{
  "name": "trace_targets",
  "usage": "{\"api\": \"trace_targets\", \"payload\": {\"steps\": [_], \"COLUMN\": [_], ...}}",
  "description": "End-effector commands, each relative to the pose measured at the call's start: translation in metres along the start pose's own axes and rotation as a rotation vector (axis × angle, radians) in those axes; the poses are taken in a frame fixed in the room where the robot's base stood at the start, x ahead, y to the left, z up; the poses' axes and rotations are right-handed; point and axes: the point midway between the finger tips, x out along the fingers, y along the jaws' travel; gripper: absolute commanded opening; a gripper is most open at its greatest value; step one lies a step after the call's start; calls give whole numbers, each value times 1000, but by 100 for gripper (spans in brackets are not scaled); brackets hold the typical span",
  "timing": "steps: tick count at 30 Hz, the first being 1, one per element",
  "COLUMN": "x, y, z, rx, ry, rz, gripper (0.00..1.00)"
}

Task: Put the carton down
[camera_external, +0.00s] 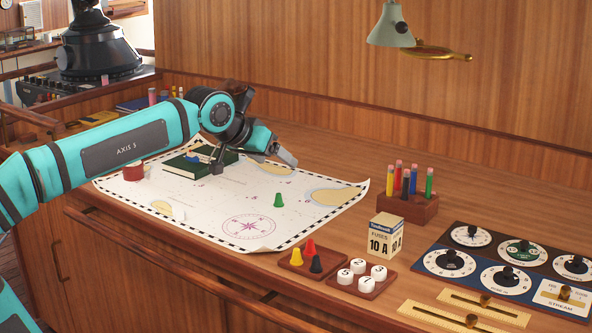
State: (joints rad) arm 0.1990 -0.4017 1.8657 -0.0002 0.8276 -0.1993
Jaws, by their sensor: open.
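The carton (385,236) is a small cream box with a dark blue top band, marked "FUSES 10 A". It stands upright on the wooden desk, just right of the chart and behind the tray of white number pieces. My gripper (291,160) is well away from it, up and to the left, above the far part of the chart near the green book. Its jaws are open, and I see nothing held between them.
The chart (215,206) carries a green book (186,165), a red round tin (133,173) and a green cone (278,200). A pen block (408,208) stands behind the carton. Trays with coloured cones (297,266) and number pieces (361,287) lie in front. A dial panel (478,262) fills the right.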

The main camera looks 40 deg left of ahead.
Motion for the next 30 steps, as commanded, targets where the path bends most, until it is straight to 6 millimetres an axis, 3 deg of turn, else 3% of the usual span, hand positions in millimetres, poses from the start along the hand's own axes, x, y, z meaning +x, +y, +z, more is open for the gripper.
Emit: {"api": "trace_targets", "payload": {"steps": [6,16,24,30], "x": [-39,-88,-110,-114], "y": [-34,-74,-92,-94], "z": [37,103,147,156], "rx": [21,71,107,116], "ry": [196,488,654,687], "rz": [-15,-66,-111,-121], "gripper": [76,76,76,76]}}
